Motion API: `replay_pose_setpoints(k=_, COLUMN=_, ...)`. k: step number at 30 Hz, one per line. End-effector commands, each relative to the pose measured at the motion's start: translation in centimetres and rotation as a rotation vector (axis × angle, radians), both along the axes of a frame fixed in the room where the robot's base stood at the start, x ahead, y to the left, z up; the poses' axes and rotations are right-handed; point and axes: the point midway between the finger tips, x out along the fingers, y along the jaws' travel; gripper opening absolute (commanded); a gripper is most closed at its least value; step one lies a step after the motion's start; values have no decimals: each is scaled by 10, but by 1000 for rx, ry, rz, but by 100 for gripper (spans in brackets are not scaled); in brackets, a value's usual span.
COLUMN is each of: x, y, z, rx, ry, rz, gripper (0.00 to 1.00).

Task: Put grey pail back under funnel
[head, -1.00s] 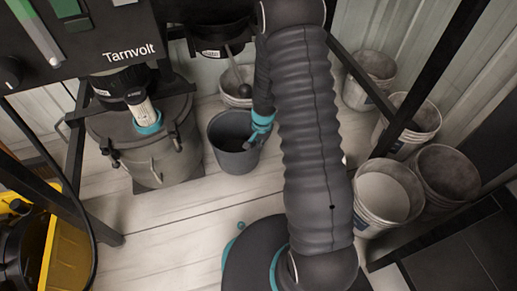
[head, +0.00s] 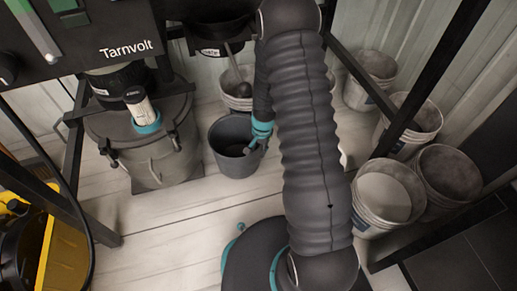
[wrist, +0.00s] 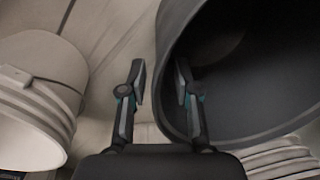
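The dark grey pail (head: 222,157) stands upright on the pale floor in the head view, in front of the funnel (head: 211,40) under the machine. My gripper (head: 251,148) is at the pail's right rim. In the wrist view, the pail's dark open mouth (wrist: 245,85) fills the right side. My gripper (wrist: 160,88) is open there, with its left finger outside the pail and its right finger over the inside. The rim edge lies between the fingers. I cannot tell whether either finger touches it.
A white bucket (head: 228,101) with a rod-like thing in it stands behind the pail, below the funnel. A lidded grey drum (head: 150,165) stands close on the left. Several pale buckets (head: 367,216) stand at the right by the black frame. Floor in front of the pail is clear.

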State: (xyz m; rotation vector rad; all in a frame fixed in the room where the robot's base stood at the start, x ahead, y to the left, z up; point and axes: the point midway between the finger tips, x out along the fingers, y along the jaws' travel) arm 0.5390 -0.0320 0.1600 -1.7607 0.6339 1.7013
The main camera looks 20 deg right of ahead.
Motion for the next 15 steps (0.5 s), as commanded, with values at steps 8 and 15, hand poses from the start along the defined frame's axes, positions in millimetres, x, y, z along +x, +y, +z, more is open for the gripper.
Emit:
replay_pose_setpoints(k=8, x=-1, y=-2, z=34, rx=0, ry=-3, rz=0, gripper=31)
replay_pose_setpoints(k=15, x=-4, y=-5, z=82, rx=0, ry=-3, rz=0, gripper=31)
